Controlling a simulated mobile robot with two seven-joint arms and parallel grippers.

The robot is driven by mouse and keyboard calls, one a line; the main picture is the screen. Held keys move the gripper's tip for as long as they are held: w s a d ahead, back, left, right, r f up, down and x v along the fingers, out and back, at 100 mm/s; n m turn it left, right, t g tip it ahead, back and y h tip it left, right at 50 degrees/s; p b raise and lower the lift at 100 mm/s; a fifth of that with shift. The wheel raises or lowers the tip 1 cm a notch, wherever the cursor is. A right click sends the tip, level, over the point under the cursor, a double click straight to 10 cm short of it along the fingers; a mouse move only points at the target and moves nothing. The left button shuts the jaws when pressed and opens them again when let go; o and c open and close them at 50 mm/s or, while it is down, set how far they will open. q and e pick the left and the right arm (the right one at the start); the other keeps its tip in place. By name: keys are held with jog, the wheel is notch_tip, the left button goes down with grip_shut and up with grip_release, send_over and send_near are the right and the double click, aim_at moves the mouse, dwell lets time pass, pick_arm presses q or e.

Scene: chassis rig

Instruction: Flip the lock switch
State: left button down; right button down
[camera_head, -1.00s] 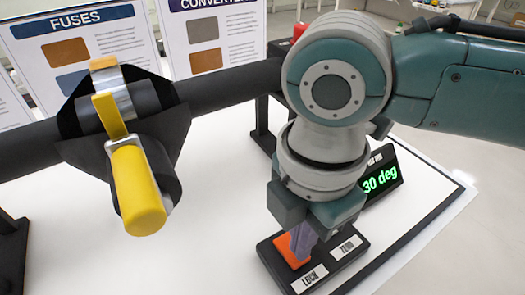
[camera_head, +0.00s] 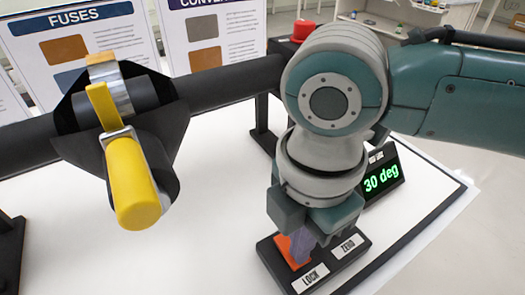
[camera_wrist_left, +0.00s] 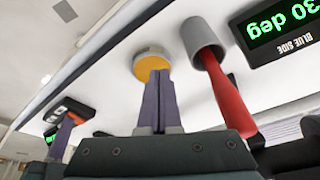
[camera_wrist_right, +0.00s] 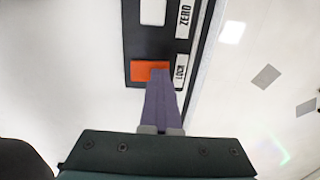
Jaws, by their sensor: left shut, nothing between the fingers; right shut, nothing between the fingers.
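A black switch box (camera_head: 335,265) with labels LOCK and ZERO stands on the white board. Its orange rocker (camera_head: 284,246), beside the LOCK label, also shows in the right wrist view (camera_wrist_right: 146,72). My right gripper (camera_head: 299,256) is shut and points down, its purple fingertips over the orange rocker. In the right wrist view the tips overlap the rocker's edge; I cannot tell whether they press it. A white rocker (camera_wrist_right: 153,12) sits beside ZERO. My left gripper (camera_wrist_left: 160,74) is shut, its tips at a yellow disc (camera_wrist_left: 148,65); it is hidden in the head view.
A display (camera_head: 382,178) reading 30 deg stands behind the switch box. A dark bar with a yellow lever (camera_head: 132,185) crosses the board. A red button (camera_head: 303,30) is at the back. A red handle (camera_wrist_left: 230,100) is beside my left gripper. The board's middle is clear.

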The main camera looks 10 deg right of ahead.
notch_tip(320, 180, up, 7)
jog(key=p, duration=0.8)
jog(key=shift+a, duration=0.1)
